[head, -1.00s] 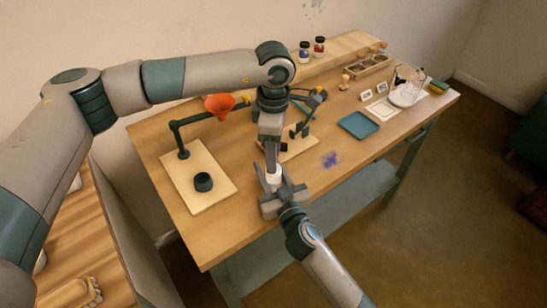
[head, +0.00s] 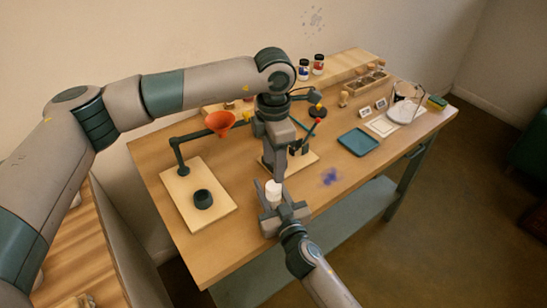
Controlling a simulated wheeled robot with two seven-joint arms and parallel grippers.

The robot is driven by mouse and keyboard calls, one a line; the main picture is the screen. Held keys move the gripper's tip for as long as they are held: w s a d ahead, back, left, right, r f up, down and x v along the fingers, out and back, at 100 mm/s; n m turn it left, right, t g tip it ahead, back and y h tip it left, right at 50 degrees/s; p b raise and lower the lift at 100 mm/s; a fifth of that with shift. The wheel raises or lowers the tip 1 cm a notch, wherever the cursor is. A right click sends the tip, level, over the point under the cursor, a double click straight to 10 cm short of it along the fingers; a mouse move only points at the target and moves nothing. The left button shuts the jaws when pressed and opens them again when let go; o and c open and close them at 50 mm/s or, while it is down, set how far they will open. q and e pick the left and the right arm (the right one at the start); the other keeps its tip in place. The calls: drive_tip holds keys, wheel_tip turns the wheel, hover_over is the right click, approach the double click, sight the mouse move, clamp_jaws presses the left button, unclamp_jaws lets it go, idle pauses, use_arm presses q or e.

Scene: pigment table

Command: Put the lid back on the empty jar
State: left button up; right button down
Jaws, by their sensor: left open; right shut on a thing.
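A small white cylinder (head: 273,189) stands upright between the fingers of my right gripper (head: 274,208), which is shut on it near the table's front edge. It looks like the jar with a white top. The view is too small to tell where lid and jar meet or whether the lid is seated. The fingers hide its lower part. My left gripper (head: 280,174) points down just above and behind the white top. It is open and appears empty and apart from it.
A stand with an orange funnel (head: 220,123) and a dark cup (head: 203,199) is at left. A blue tray (head: 358,142) and a purple powder patch (head: 329,176) lie to the right. Two pigment jars (head: 311,67) stand on the back shelf.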

sight(273, 185)
use_arm(q)
drive_tip(key=r+n, duration=0.1)
drive_tip(key=n, duration=0.2)
drive_tip(key=shift+r, duration=0.1)
idle(0.4)
drive_tip(key=shift+f, duration=4)
drive_tip(key=c, duration=1.1)
